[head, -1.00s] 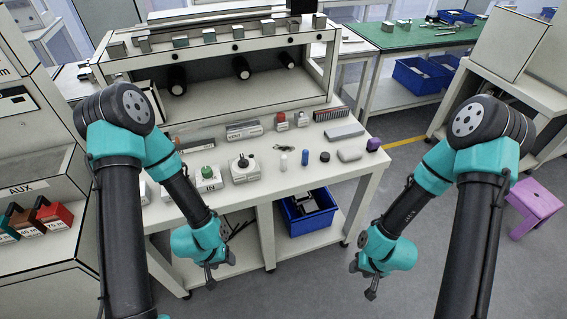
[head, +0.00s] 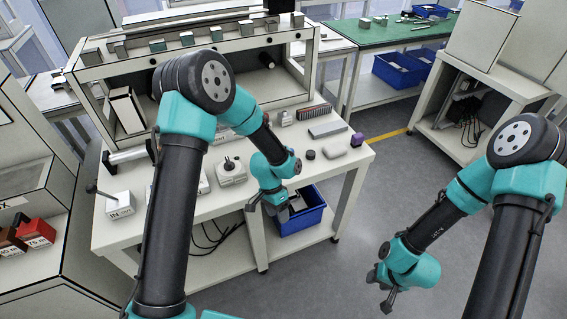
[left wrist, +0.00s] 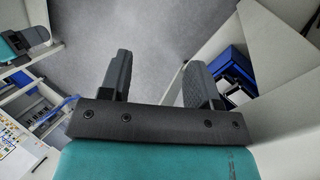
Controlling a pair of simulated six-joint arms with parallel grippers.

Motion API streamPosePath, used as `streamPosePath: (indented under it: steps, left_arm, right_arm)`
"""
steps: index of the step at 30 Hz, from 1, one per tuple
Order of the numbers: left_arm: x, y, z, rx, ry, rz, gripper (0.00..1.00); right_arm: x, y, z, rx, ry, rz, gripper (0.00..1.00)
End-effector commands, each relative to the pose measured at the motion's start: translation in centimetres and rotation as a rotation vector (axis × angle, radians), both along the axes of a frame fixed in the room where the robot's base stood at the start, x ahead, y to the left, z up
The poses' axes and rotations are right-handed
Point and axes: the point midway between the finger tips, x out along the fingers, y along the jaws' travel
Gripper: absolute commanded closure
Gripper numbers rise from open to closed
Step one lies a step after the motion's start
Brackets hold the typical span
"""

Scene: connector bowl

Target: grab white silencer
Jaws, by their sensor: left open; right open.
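The white silencer cannot be picked out now; in the earlier head view a small white cylinder stood near the table's front edge, a spot my left arm now covers. My left gripper (head: 267,208) is open and empty at the table's front edge, above the blue bin on the lower shelf. In the left wrist view its two fingers (left wrist: 160,78) are apart with only grey floor between them. My right gripper (head: 382,288) is open and empty over the floor, right of the table.
On the white workbench (head: 347,167) stand a black cap (head: 310,155), a grey rounded block (head: 334,150), a purple piece (head: 357,139) and a white box with a black knob (head: 231,172). A blue bin (head: 306,214) is on the lower shelf. Floor right of the bench is clear.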

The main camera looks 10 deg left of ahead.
Motion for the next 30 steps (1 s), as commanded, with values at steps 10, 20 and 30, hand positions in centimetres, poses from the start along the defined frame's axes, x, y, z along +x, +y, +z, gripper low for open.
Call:
streamPosePath:
  steps: [10,20,30]
  left_arm:
    - [14.4,3.7,20.1,0.195,-0.291,-0.069,0.43]
    - [16.5,5.5,25.8,0.270,-0.362,-0.047,0.43]
    - [16.5,5.5,24.6,0.269,-0.359,-0.046,0.43]
  right_arm:
    - [0.0,0.0,0.0,0.000,0.000,0.000,0.57]
    - [0.0,0.0,0.0,0.000,0.000,0.000,0.57]
    - [0.0,0.0,0.0,0.000,0.000,0.000,0.57]
